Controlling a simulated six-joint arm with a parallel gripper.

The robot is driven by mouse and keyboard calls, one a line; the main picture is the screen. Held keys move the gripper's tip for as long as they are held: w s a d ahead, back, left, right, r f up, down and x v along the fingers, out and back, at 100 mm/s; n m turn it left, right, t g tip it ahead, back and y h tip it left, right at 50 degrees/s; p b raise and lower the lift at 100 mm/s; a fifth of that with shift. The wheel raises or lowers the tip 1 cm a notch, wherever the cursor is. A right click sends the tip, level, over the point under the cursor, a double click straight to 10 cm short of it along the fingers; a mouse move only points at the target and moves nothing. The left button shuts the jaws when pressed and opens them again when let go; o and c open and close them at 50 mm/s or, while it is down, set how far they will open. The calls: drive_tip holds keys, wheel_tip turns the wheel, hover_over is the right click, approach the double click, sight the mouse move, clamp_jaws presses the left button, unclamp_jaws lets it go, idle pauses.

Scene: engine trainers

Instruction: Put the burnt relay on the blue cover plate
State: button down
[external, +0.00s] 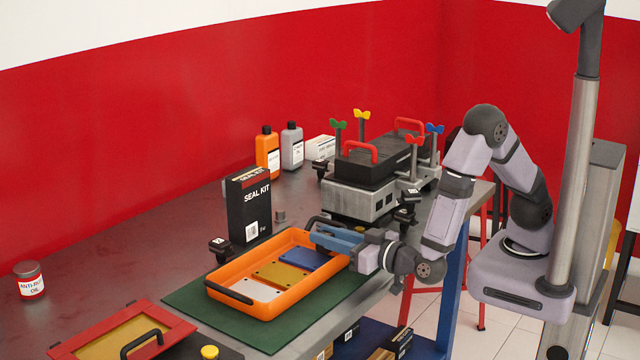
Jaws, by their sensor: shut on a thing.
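An orange tray (228,297) with black handles lies on a green mat (185,298). In it lie a white plate (254,289), a yellow plate (282,275) and the blue cover plate (303,259), which is at the end nearest my arm. My gripper (322,239) reaches in from the right over that end of the tray, just above the blue plate. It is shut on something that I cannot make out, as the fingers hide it. I cannot pick out the burnt relay. Small dark blocks stand at the mat's left corner (220,247) and beside the engine (405,216).
A black seal kit box (250,208) stands behind the tray. The grey engine trainer (360,195) with red handles and coloured wing knobs is at the back right. Bottles (267,155) stand further back. A red-framed panel (120,335) lies front left.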

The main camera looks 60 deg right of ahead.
drive_tip(key=shift+f, duration=0.45)
drive_tip(key=shift+d, duration=0.1)
